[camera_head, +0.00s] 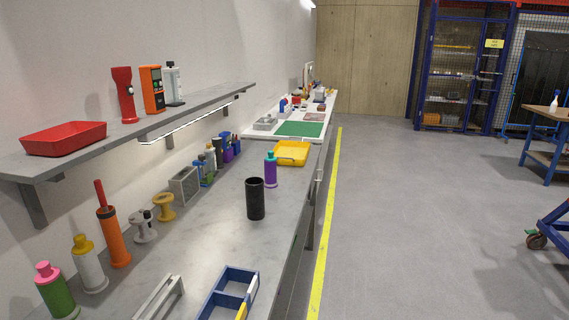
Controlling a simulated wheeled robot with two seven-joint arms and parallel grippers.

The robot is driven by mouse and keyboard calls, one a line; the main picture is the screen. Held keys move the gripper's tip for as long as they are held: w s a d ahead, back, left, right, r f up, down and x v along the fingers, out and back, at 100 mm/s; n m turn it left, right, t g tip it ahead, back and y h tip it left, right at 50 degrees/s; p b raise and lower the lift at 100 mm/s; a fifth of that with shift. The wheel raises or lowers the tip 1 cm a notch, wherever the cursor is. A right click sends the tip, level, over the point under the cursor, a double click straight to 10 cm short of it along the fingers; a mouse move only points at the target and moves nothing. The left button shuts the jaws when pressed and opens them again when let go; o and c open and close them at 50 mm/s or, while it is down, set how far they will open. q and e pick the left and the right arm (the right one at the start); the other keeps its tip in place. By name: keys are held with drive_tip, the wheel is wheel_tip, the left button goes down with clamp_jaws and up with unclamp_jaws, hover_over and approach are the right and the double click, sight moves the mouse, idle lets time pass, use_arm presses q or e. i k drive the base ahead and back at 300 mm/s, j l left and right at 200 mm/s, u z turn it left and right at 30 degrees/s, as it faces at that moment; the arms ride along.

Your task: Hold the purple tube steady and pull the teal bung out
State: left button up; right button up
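The purple tube (270,174) stands upright on the grey bench, beyond the black cylinder and just in front of the yellow tray. The teal bung (270,155) sits in its top end. Nothing is touching the tube or bung from above. Neither of my grippers is in view.
A black open cylinder (255,199) stands nearer on the bench. A yellow tray (292,153) lies behind the tube. A blue divided tray (229,293) and a grey metal frame (160,298) are at the front. Bottles and tools line the wall below a shelf (130,124).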

sight(271, 158)
drive_tip(key=i+u, duration=0.1)
drive_tip(key=u, duration=0.15)
drive_tip(key=i+l+u, duration=0.15)
drive_tip(key=l+u, duration=0.15)
drive_tip(key=i+l+u, duration=0.1)
drive_tip(key=l+u, duration=0.15)
drive_tip(key=l, duration=0.15)
drive_tip(key=l+u, duration=0.3)
drive_tip(key=i+l, duration=0.05)
drive_tip(key=l, duration=0.05)
